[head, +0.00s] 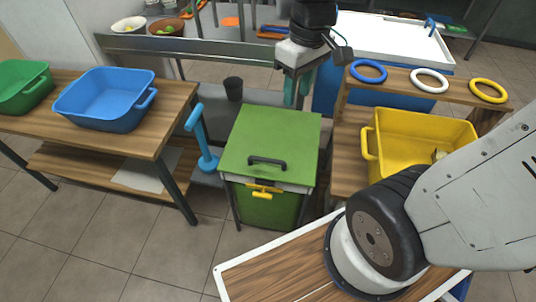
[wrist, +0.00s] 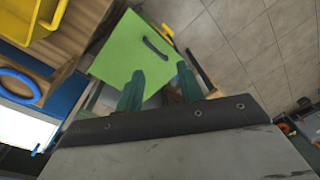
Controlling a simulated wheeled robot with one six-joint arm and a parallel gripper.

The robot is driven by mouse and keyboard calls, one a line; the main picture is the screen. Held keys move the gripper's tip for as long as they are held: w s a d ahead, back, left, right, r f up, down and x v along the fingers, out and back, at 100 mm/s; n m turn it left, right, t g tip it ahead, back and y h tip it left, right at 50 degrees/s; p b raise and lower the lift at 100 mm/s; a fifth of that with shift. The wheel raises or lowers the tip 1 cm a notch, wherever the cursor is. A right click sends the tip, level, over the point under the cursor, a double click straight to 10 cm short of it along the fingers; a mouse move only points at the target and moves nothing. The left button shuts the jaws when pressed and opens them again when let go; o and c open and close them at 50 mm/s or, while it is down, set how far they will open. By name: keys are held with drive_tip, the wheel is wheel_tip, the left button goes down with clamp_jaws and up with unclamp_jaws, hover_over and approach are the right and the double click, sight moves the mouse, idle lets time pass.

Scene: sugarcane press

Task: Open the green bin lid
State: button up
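The green bin (head: 268,207) stands on the floor in the middle of the head view. Its flat green lid (head: 270,135) is shut, with a black handle (head: 267,161) near the front edge. A yellow latch or handle (head: 263,190) is on the front below the lid. My gripper (head: 298,92) is above the lid's back right corner, with its green fingers pointing down. In the wrist view the fingers (wrist: 160,90) are apart with nothing between them. The lid (wrist: 118,50) and its black handle (wrist: 157,47) lie beyond the fingertips.
A wooden shelf to the right holds a yellow basin (head: 400,160), with blue, white and yellow rings (head: 487,91) behind. A blue pump-like handle (head: 203,140) stands left of the bin. A left table (head: 150,130) holds a blue basin (head: 105,100). Floor is clear front left.

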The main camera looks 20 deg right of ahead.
drive_tip(key=w+f+n+g, duration=0.1)
drive_tip(key=w+f+n, duration=0.2)
drive_tip(key=w+f, duration=0.65)
drive_tip(key=n+g, duration=0.1)
drive_tip(key=n, duration=0.2)
hover_over(269, 155)
drive_tip(key=s+a, duration=0.1)
drive_tip(key=s, duration=0.2)
wheel_tip(269, 155, down, 16)
drive_tip(key=shift+n, duration=0.3)
drive_tip(key=f, duration=0.2)
drive_tip(key=s+f, duration=0.1)
drive_tip(key=f, duration=0.2)
drive_tip(key=a+f, duration=0.1)
drive_tip(key=f, duration=0.2)
drive_tip(key=shift+s+f, duration=0.15)
drive_tip(key=shift+f, duration=0.05)
drive_tip(key=shift+r, duration=0.1)
clamp_jaws()
